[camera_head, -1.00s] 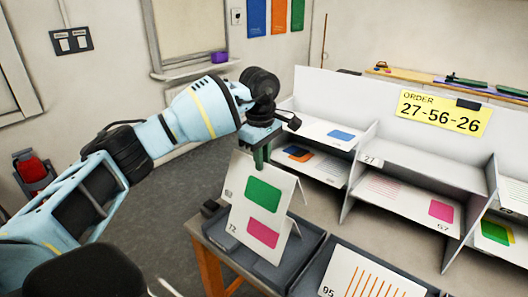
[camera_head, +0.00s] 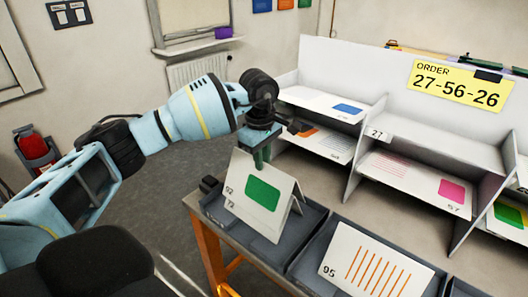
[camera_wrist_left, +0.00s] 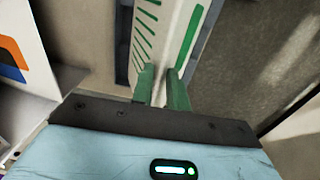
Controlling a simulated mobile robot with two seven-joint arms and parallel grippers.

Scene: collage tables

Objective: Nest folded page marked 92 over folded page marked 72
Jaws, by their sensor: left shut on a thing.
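The folded page marked 92 (camera_head: 263,191) is a white tent with a green rounded patch. My left gripper (camera_head: 262,160) is shut on its top fold from above. In the left wrist view the green fingers (camera_wrist_left: 162,90) pinch the page (camera_wrist_left: 170,30), which has green marks. The folded page marked 72 (camera_head: 230,205) is mostly hidden under page 92. Only a strip with its number shows just below the 92 label. Both stand in the dark tray (camera_head: 308,222) on the table. Whether page 92 rests fully on page 72 is unclear. My right gripper is not in view.
A folded page marked 95 (camera_head: 370,262), with orange stripes, stands in the neighbouring tray to the right. A white shelf unit (camera_head: 430,145) with flat pages stands behind, carrying a yellow order card (camera_head: 455,84). Open floor (camera_head: 180,195) lies to the left.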

